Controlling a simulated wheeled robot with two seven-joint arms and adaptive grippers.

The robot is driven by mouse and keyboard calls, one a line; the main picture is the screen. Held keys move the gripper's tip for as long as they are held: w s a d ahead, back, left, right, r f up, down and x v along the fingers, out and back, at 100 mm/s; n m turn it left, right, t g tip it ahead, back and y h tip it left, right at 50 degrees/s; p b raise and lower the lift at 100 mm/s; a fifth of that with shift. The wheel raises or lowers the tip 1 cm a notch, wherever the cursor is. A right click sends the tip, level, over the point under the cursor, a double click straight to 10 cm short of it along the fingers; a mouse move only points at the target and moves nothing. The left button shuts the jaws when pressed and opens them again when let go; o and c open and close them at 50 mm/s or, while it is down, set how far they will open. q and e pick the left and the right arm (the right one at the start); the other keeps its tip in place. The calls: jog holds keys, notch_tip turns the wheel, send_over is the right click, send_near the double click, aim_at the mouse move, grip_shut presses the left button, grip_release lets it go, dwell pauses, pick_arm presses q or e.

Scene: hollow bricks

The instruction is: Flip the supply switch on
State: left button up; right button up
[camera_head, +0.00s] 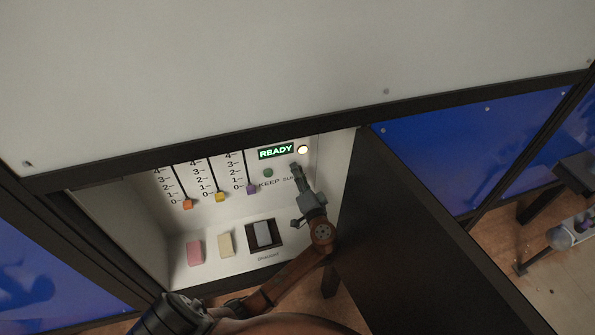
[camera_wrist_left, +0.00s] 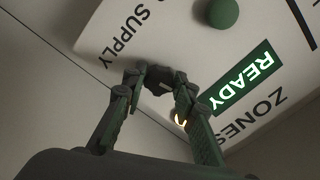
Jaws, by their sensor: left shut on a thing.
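The supply switch (camera_wrist_left: 158,82) shows in the left wrist view as a small dark piece beside the SUPPLY lettering on the white panel. My left gripper (camera_wrist_left: 160,78) is shut on it, one finger on each side. In the head view the same gripper (camera_head: 296,168) reaches up to the panel just below the lamp, and it hides the switch and part of the lettering. I cannot tell which way the switch is set. A green sign reading READY (camera_head: 276,152) is lit, and the round lamp (camera_head: 303,149) right of it glows. My right gripper is in neither view.
A green button (camera_head: 268,173) is left of the gripper. Orange (camera_head: 188,204), yellow (camera_head: 219,197) and purple (camera_head: 252,189) sliders stand further left. Pink (camera_head: 195,251) and cream (camera_head: 226,244) blocks and a dark-framed piece (camera_head: 251,236) are below. A dark door (camera_head: 420,240) bounds the right.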

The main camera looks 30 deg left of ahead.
pick_arm(q)
jog(key=shift+m+p, duration=0.65)
jog(key=shift+m, duration=0.55)
jog(key=o, duration=1.2)
jog(key=shift+c, duration=0.2)
jog(key=v, duration=1.2)
